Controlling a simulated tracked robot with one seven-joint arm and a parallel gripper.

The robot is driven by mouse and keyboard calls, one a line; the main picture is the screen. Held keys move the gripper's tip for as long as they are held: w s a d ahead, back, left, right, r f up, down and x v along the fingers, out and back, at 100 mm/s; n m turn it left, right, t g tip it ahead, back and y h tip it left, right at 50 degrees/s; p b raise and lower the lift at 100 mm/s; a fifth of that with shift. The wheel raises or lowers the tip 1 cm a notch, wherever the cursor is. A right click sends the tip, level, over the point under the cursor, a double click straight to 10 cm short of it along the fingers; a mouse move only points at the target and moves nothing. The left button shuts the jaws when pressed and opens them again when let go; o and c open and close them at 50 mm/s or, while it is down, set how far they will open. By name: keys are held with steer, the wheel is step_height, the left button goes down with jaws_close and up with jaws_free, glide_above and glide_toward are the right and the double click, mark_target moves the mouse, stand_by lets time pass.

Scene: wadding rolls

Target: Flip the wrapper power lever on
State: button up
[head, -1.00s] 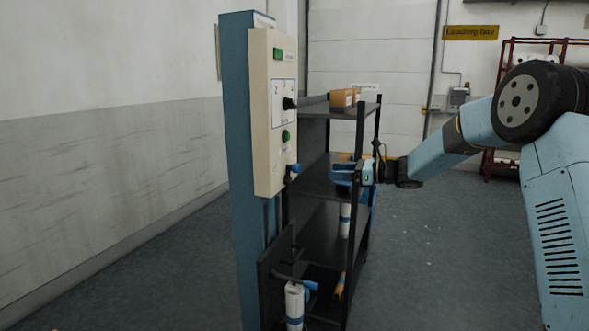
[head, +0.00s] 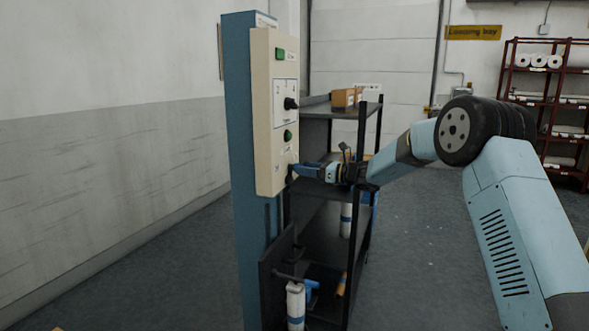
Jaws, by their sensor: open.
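The cream control panel (head: 266,150) is mounted on a blue column (head: 240,180). It carries a green display (head: 280,54), a black knob (head: 290,103) on a white dial plate, and a green button (head: 288,134). The blue-tipped lever low on the panel is now mostly hidden behind my gripper (head: 299,171). My gripper reaches in from the right, level with the lever, and is open. I cannot tell whether its fingers touch the lever or stand around it.
A black shelf rack (head: 364,200) stands just right of the panel, behind my gripper, with a cardboard box (head: 345,98) on top. A red rack (head: 548,105) stands at the far right. Floor at left is clear.

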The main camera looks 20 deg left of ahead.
steer(key=shift+w+a, duration=0.1)
steer(key=shift+a, duration=1.65)
steer(key=c, duration=1)
steer(key=shift+w+d+f+m, duration=0.1)
steer(key=shift+w+m, duration=0.15)
steer(key=shift+m, duration=0.5)
steer(key=shift+w+f+m, duration=0.15)
steer(key=shift+w+m, duration=0.1)
steer(key=shift+m, duration=0.45)
steer(key=shift+w+d+f+m, duration=0.1)
steer(key=shift+w+m, duration=0.15)
steer(key=shift+m, duration=0.5)
steer(key=shift+c, duration=0.2)
steer(key=o, duration=1)
steer(key=shift+w+a, duration=0.1)
steer(key=shift+o, duration=0.2)
